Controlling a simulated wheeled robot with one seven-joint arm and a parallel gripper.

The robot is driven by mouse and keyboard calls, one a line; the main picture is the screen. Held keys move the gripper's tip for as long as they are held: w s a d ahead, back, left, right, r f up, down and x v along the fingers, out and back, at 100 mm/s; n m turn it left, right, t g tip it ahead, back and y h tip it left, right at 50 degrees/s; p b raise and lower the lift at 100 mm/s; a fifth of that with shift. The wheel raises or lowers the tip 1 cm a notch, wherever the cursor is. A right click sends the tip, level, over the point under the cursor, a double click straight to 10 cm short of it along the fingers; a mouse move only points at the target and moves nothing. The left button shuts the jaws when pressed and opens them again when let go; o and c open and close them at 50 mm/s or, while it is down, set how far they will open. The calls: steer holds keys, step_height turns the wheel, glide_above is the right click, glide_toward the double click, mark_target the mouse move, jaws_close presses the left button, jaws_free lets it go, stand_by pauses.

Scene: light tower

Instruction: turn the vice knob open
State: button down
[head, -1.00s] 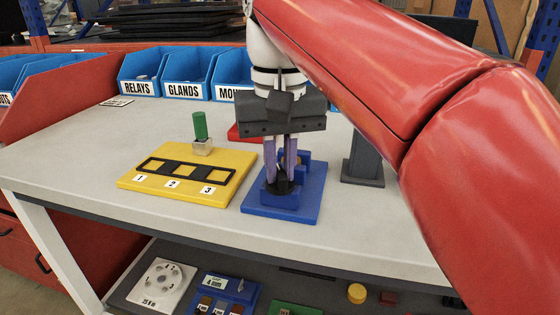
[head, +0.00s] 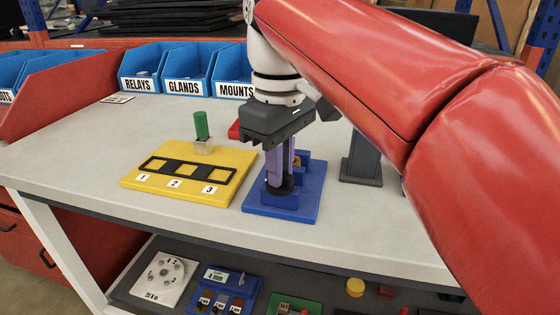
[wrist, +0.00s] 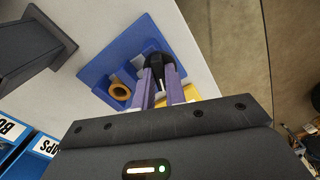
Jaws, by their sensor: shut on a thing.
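The vice is a blue block on a blue base plate (head: 309,190) near the front edge of the table. Its black knob (wrist: 158,68) shows in the wrist view between the purple fingers of my gripper (wrist: 165,80). In the head view my gripper (head: 279,180) points down over the front of the vice, shut on the knob, which the fingers partly hide. A brass ring (wrist: 120,91) sits on the vice beside the knob.
A yellow board (head: 188,173) with squares numbered 1 to 3 lies left of the vice, with a green cylinder (head: 201,126) standing at its back. A dark grey post (head: 362,160) stands to the right. Blue bins (head: 185,70) line the back.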

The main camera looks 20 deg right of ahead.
steer(key=n, duration=0.5)
steer(key=shift+n, duration=0.4)
steer(key=n, duration=1)
steer(key=shift+n, duration=0.4)
steer(key=n, duration=0.5)
steer(key=shift+n, duration=0.3)
steer(key=c, duration=1.4)
jaws_free()
steer(key=shift+c, duration=0.2)
step_height(320, 180, up, 8)
steer(key=shift+f, duration=0.1)
